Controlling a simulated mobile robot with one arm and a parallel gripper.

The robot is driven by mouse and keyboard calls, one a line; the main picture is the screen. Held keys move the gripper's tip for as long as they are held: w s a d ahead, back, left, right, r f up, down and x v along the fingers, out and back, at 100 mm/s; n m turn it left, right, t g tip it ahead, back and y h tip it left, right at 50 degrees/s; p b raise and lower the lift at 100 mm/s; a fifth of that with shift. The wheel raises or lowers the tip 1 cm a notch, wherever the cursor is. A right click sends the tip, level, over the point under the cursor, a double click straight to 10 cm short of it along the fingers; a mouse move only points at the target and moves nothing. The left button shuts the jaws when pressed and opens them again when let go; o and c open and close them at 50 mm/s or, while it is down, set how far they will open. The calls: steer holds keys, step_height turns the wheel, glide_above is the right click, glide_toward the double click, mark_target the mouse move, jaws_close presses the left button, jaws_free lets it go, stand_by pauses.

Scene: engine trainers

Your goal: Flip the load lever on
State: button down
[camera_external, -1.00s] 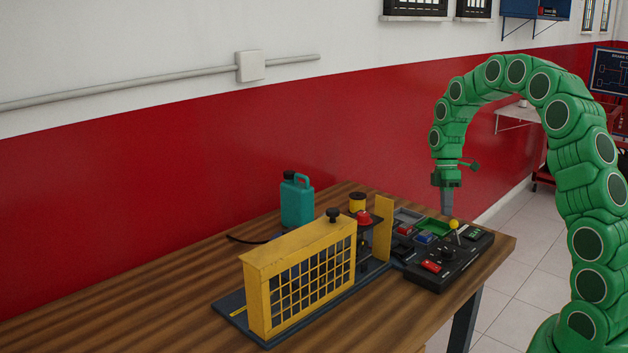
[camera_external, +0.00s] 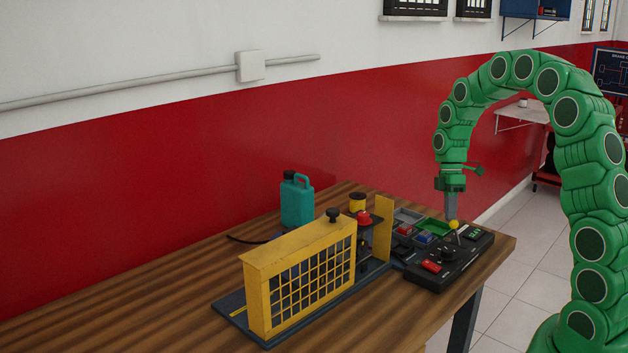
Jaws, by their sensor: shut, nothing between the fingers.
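The lever with a yellow ball knob (camera_external: 454,224) stands up from the black control panel (camera_external: 428,283) at the right end of the table. I take it to be the load lever; no label is readable. My gripper (camera_external: 451,217) is shut and empty, pointing down right at the knob. Its tip looks close to or touching the knob; I cannot tell which. The panel also carries a red switch (camera_external: 431,267) and a dark knob (camera_external: 447,255).
The yellow engine trainer with its grille (camera_external: 300,276) stands left of the panel. Green (camera_external: 431,228) and grey trays with small red and blue parts lie behind the panel. A teal jug (camera_external: 297,203) stands at the back. The wooden table (camera_external: 130,300) is clear at left.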

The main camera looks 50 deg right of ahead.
steer(key=shift+s+r+t, duration=0.25)
steer(key=shift+s+t, duration=0.2)
steer(key=shift+t, duration=0.05)
stand_by(0.3)
steer(key=shift+s+r+t, duration=0.2)
steer(key=shift+s+t, duration=0.3)
steer(key=shift+t, duration=0.1)
steer(key=shift+s+r+t, duration=0.2)
steer(key=shift+s+t, duration=0.3)
steer(key=shift+t, duration=0.1)
steer(key=shift+s+r+n+t, duration=0.15)
steer(key=shift+s+n+t, duration=0.15)
steer(key=shift+s+t, duration=0.75)
steer(key=shift+s, duration=0.35)
steer(key=shift+r, duration=0.1)
steer(key=shift+r, duration=0.65)
